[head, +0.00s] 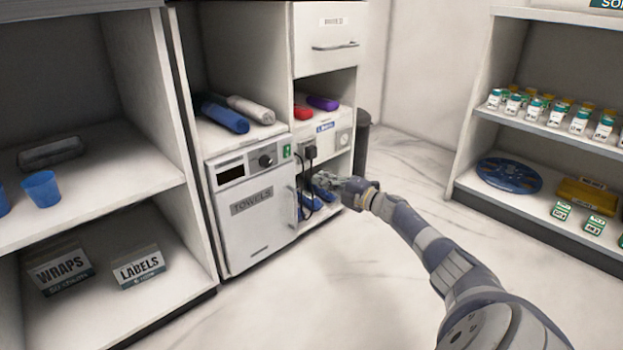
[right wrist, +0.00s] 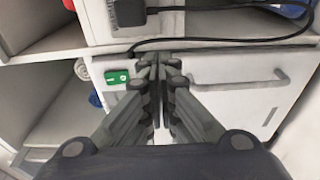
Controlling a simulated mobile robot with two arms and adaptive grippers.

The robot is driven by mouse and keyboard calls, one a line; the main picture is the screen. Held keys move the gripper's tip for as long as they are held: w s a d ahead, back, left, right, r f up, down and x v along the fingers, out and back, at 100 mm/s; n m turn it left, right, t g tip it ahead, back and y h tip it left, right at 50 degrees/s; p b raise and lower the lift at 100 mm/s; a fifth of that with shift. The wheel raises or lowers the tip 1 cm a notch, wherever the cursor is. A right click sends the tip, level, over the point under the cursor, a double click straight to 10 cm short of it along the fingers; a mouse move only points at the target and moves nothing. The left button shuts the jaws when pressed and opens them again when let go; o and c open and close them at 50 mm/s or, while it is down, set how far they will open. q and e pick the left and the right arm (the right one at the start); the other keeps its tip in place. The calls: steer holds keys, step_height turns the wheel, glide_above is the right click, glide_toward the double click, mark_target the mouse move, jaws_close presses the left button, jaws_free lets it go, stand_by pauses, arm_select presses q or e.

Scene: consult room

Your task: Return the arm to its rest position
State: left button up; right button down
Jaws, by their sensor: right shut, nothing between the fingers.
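My right arm (head: 440,255) reaches from the lower right of the head view toward the cabinet. My right gripper (head: 335,185) is at the open lower shelf bay, beside the towel warmer door (head: 250,215) marked TOWELS. In the right wrist view the fingers (right wrist: 158,75) are together and hold nothing. They are in front of the warmer's white front, close to the green switch (right wrist: 116,77). Whether they touch it cannot be told. My left gripper is in neither view.
A black plug (head: 310,152) and its cord hang beside the warmer; the cord also crosses the right wrist view (right wrist: 220,40). Blue items (head: 308,205) lie in the lower bay. A dark bin (head: 362,140) stands behind. Stocked shelves (head: 535,125) are at right. The floor between is clear.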

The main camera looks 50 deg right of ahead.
steer(key=s+d, duration=0.4)
steer(key=shift+s+r+p, duration=0.15)
steer(key=shift+s+p, duration=0.15)
steer(key=shift+p, duration=0.15)
steer(key=shift+d, duration=0.1)
